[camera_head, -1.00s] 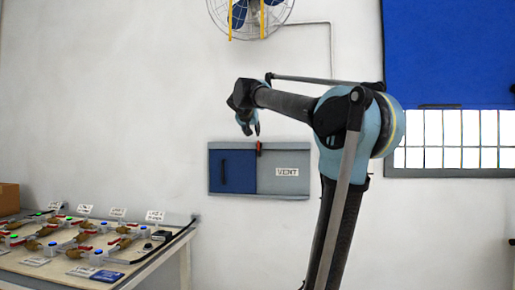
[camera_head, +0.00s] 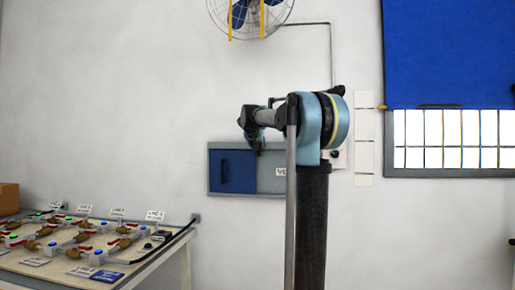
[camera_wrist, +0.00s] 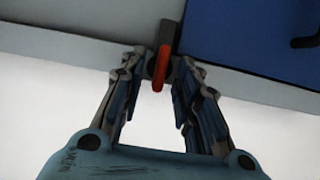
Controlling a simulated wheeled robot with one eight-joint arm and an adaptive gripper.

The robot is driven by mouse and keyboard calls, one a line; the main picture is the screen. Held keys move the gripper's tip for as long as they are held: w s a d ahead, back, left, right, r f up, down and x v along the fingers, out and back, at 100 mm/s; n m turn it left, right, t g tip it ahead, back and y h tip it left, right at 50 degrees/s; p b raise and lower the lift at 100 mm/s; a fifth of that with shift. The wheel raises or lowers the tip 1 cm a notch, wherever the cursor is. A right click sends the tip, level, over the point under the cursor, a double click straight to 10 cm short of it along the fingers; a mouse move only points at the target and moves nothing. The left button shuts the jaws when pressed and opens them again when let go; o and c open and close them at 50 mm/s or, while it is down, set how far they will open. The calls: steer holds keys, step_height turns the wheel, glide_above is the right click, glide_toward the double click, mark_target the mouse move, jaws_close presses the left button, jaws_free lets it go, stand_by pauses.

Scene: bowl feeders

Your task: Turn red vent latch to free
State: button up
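The red vent latch (camera_wrist: 159,72) hangs at the edge of the vent panel in the wrist view, seated on a dark mount (camera_wrist: 169,35) beside the blue door. My gripper (camera_wrist: 160,66) is open, with one finger on each side of the latch. A small gap seems to show between the fingers and the latch; contact cannot be told. In the head view my gripper (camera_head: 258,145) is at the top edge of the grey vent panel (camera_head: 268,184) and hides the latch. The blue vent door (camera_head: 232,171) looks closed; it also shows in the wrist view (camera_wrist: 265,35).
A table (camera_head: 160,266) with several valves and signs stands at the lower left. A caged fan (camera_head: 250,14) is high on the wall. A blue shutter (camera_head: 448,55) hangs over a barred window (camera_head: 450,140) at the right. The wall left of the vent is clear.

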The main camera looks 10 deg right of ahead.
steer(key=shift+w+d+f, duration=0.2)
steer(key=shift+w, duration=0.25)
jaws_close()
steer(key=shift+a, duration=0.1)
steer(key=shift+w+a+f+n+t+h, duration=0.1)
steer(key=shift+a+f+n+t+h, duration=0.1)
steer(key=shift+n+h, duration=1.55)
steer(key=shift+a+f+n+t+h, duration=0.15)
steer(key=shift+n+h, duration=0.55)
steer(key=shift+n, duration=2)
steer(key=shift+w+a+f+n+t+h, duration=0.1)
steer(key=shift+a+f+n+t+h, duration=0.1)
steer(key=shift+n+h, duration=1.55)
steer(key=shift+n+y, duration=0.5)
steer(key=shift+n, duration=0.1)
